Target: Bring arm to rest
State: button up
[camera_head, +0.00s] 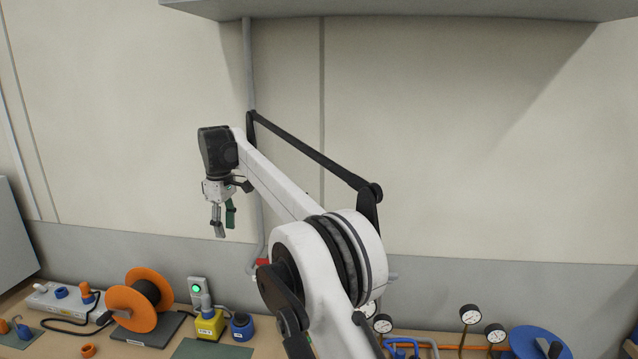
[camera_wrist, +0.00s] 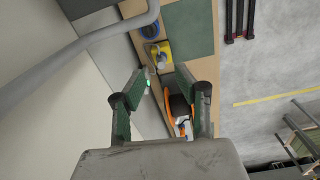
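My gripper (camera_head: 224,229) hangs from the raised arm at left of centre in the head view, fingers pointing down, well above the bench. In the wrist view my gripper (camera_wrist: 160,79) shows two green-padded fingers spread apart, with nothing between them. My white arm (camera_head: 283,190) reaches up and to the left from the lower middle of the head view and hides part of the bench.
The bench holds an orange reel (camera_head: 129,305), a yellow block (camera_head: 209,325), a green-lit box (camera_head: 196,291), several dial gauges (camera_head: 470,314) and a blue disc (camera_head: 541,343). A grey pipe (camera_head: 248,70) runs down the wall near my arm. A grey overhang (camera_head: 400,9) is above.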

jog(key=s+d+r+m+t, duration=0.1)
jog(key=s+d+r+m, duration=0.2)
jog(key=d+r, duration=0.5)
jog(key=s+d+r+m+t, duration=0.15)
jog(key=s+d+r, duration=0.25)
jog(key=d, duration=0.8)
jog(key=s+d+m+t, duration=0.2)
jog(key=s+d+m, duration=0.3)
jog(key=s+d, duration=1.05)
jog(key=s+d+f+m+t, duration=0.1)
jog(key=s+d+f+m, duration=0.2)
jog(key=s, duration=0.4)
jog(key=s+d+f+m, duration=0.1)
jog(key=s+d+f, duration=0.3)
jog(key=s+f, duration=0.2)
jog(key=s+d+f+m+t, duration=0.1)
jog(key=s+d+f, duration=0.25)
jog(key=s, duration=0.35)
notch_tip(320, 180, down, 20)
jog(key=b, duration=1.9)
jog(key=shift+s+a, duration=0.2)
jog(key=shift+s, duration=0.05)
jog(key=shift+m, duration=0.25)
